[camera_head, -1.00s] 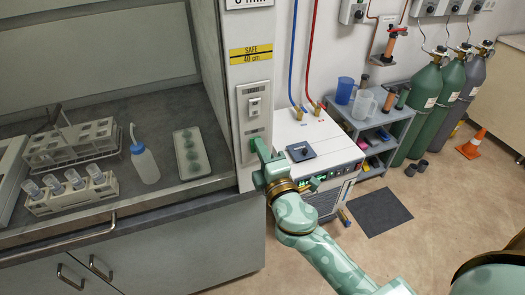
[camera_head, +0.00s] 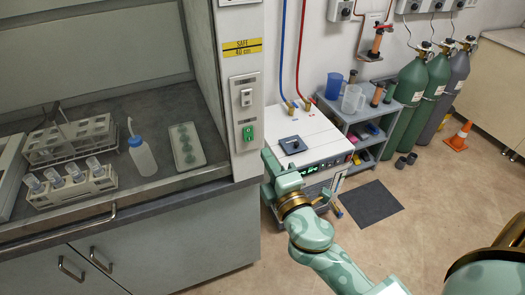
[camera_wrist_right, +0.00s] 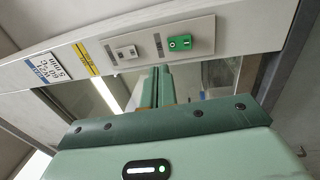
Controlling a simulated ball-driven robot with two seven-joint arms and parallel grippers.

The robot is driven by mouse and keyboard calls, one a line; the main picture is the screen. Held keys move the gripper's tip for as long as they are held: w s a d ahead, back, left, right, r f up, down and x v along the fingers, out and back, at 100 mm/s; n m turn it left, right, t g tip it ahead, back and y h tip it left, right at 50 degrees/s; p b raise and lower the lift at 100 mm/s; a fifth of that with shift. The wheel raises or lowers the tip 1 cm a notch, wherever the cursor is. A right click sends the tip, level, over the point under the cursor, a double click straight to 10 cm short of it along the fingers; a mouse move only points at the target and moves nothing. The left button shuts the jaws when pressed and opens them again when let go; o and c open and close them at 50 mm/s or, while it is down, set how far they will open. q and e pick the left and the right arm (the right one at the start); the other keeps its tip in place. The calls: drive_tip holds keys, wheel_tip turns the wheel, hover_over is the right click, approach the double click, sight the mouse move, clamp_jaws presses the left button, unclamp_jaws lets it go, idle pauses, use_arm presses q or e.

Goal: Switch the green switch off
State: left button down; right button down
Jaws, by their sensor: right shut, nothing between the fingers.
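The green switch (camera_head: 248,132) sits on the lower part of a pale upright panel on the front post of the fume hood. It also shows in the right wrist view (camera_wrist_right: 180,43), with two light marks on its face; which way it is set I cannot tell. My right gripper (camera_head: 267,154) is shut and empty, below and to the right of the switch. In the right wrist view its fingers (camera_wrist_right: 156,86) point up toward the panel, with a visible gap below the green switch. My left gripper is not in view.
A white switch (camera_head: 246,97) is above the green one on the same panel. A white instrument (camera_head: 320,135) stands behind and right of my right gripper. The hood worktop at left holds racks, a wash bottle (camera_head: 143,155) and a tray.

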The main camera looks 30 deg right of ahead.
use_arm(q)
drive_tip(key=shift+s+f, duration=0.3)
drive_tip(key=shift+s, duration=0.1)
use_arm(e)
drive_tip(key=shift+s+a+r, duration=0.1)
drive_tip(key=shift+s+r, duration=0.1)
drive_tip(key=shift+s, duration=0.95)
drive_tip(key=shift+s+a+r, duration=0.1)
drive_tip(key=shift+s+r, duration=0.05)
drive_tip(key=shift+s, duration=1)
drive_tip(key=shift+d, duration=0.1)
